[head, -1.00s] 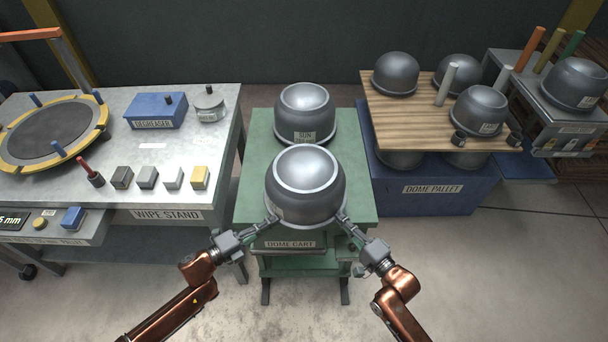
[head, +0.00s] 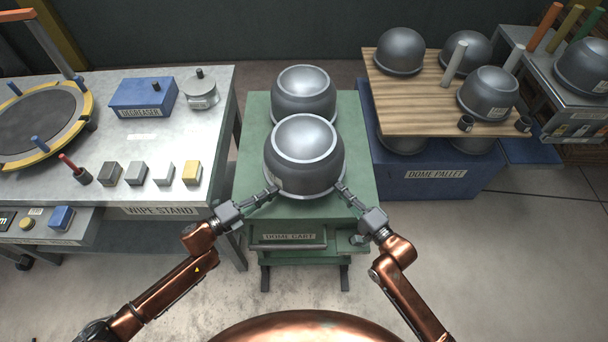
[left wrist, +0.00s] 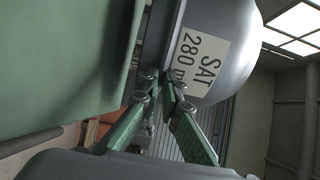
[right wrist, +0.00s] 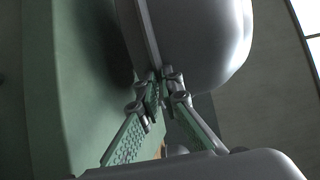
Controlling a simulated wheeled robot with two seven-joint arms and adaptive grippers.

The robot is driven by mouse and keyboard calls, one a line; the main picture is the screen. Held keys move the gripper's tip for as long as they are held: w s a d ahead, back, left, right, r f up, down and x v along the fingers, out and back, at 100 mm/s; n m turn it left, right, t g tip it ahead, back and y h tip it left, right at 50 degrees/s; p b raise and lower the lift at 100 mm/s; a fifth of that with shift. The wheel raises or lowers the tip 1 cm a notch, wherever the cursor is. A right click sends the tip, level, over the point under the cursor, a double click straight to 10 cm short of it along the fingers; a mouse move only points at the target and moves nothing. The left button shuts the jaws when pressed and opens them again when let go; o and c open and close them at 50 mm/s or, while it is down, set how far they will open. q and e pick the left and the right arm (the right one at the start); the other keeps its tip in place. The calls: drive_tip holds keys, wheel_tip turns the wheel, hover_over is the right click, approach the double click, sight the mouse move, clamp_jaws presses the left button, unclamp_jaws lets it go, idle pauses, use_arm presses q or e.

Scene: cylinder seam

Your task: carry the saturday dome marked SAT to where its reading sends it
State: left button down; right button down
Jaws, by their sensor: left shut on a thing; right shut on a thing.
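The SAT dome (head: 304,150) is a grey metal bowl shape with a flanged rim, held level over the front of the green dome cart (head: 248,190). Its label (left wrist: 198,62) reads SAT and 280 m, with the end cut off, in the left wrist view. My left gripper (head: 277,190) is shut on the rim at its near left. My right gripper (head: 342,187) is shut on the rim at its near right; the same hold shows in the right wrist view (right wrist: 160,80). A gap to the cart top is hard to judge.
A second dome (head: 303,92) stands close behind on the cart, its label hidden. The wipe stand (head: 160,211) is left, with degreaser box (head: 143,97), coloured blocks and a yellow-edged round rest (head: 85,105). The dome pallet (head: 435,187) with several domes is right, a grey bench (head: 530,75) beyond.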

use_arm(q)
drive_tip(key=shift+d+f, duration=0.1)
drive_tip(key=shift+f, duration=0.05)
use_arm(e)
drive_tip(key=shift+f, duration=0.2)
use_arm(q)
drive_tip(key=shift+f, duration=0.7)
use_arm(e)
drive_tip(key=shift+f, duration=0.7)
use_arm(q)
drive_tip(key=c, duration=2.6)
unclamp_jaws()
drive_tip(key=shift+f, duration=0.1)
use_arm(e)
drive_tip(key=c, duration=2.6)
unclamp_jaws()
drive_tip(key=shift+f, duration=0.15)
use_arm(q)
drive_tip(key=o, duration=0.5)
use_arm(e)
drive_tip(key=o, duration=0.5)
use_arm(q)
drive_tip(key=shift+o, duration=0.3)
drive_tip(key=o, duration=0.4)
drive_tip(key=shift+c, duration=0.2)
